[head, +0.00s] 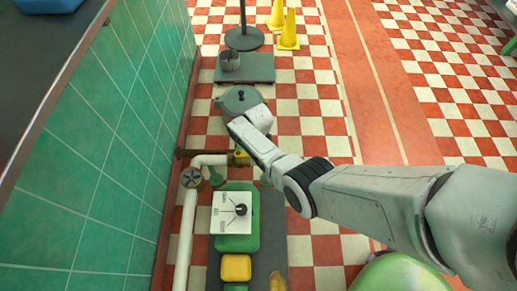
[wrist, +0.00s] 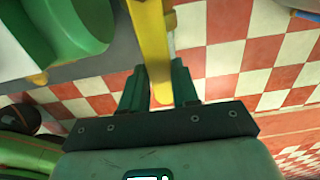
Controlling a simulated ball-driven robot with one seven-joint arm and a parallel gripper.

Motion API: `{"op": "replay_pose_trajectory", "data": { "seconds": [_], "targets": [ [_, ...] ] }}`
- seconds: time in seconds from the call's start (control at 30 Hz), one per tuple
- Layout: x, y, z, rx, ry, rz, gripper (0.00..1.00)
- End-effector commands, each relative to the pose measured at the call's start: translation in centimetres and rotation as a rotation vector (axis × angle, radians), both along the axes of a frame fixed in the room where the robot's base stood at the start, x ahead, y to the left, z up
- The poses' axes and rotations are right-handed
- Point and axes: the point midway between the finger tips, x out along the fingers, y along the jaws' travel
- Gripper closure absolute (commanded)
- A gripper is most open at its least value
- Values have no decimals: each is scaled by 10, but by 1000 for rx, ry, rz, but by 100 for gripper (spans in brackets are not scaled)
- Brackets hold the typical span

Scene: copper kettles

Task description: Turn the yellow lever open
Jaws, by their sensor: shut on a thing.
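The yellow lever (wrist: 152,40) is a long flat bar that runs down from the top of the wrist view. Its end lies between the two green fingers of my gripper (wrist: 160,88), which are shut on it. In the head view a small yellow part (head: 240,157) shows beside my arm at the white pipe; I cannot tell how much of the lever this is. My gripper is hidden behind my arm there.
The white pipe (head: 186,235) with a round handwheel (head: 191,177) runs along the green tiled wall (head: 95,165). A green unit with a white dial plate (head: 231,222) stands near it. A grey lidded pot (head: 239,99) is beyond. Checkered floor (head: 330,255) is open at right.

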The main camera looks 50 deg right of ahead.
Motion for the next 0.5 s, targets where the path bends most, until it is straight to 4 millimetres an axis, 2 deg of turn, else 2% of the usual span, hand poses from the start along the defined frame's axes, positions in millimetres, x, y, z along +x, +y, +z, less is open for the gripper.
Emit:
{"op": "replay_pose_trajectory", "data": {
  "seconds": [0.33, 0.37, 0.5],
  "targets": [
    [-1, 1, 0, 5, 4, -10, 100],
    [-1, 1, 0, 5, 4, -10, 68],
    [-1, 1, 0, 4, 3, -9, 54]
  ]
}}
